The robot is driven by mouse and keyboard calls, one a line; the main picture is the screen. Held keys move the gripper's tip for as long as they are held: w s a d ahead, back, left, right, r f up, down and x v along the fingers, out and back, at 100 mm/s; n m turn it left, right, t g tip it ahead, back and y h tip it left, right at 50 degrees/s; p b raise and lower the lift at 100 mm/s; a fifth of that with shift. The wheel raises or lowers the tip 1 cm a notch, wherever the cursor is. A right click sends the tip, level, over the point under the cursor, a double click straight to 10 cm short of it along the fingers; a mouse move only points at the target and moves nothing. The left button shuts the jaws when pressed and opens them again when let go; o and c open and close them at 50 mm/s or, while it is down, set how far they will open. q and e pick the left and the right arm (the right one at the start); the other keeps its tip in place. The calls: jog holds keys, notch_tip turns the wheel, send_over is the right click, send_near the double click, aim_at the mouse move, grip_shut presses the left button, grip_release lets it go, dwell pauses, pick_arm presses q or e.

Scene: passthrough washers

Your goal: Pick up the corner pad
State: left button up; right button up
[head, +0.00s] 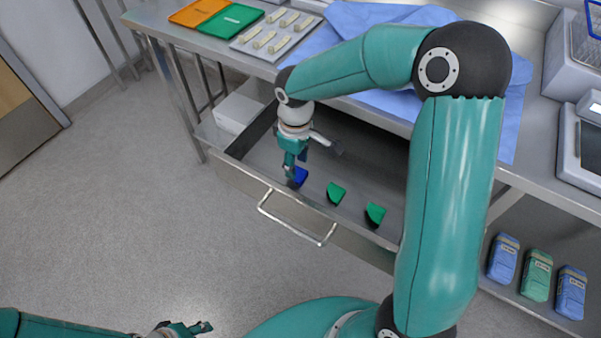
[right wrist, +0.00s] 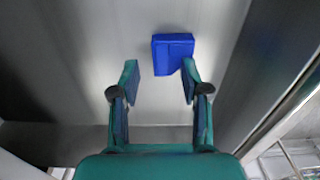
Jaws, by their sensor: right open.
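A blue corner pad (head: 298,177) lies in the open metal drawer (head: 262,150), near its front wall. Two green corner pads, one in the middle (head: 336,193) and one at the right (head: 375,214), lie in a row beside it. My right gripper (head: 293,176) reaches down into the drawer at the blue pad and partly hides it. In the right wrist view the blue pad (right wrist: 172,54) lies just beyond the open, empty fingers (right wrist: 160,82), nearer the right finger. My left gripper (head: 190,328) is at the bottom edge, far from the drawer; its finger opening is unclear.
The drawer's bar handle (head: 297,222) sticks out in front. Above is a steel table with a blue cloth (head: 350,22), a tray of pale pieces (head: 272,38), and orange (head: 198,12) and green (head: 232,20) mats. Several small packs (head: 537,275) stand on the lower shelf at right.

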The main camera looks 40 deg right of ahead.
jog(key=shift+f, duration=0.7)
jog(key=c, duration=0.9)
jog(key=shift+o, duration=0.2)
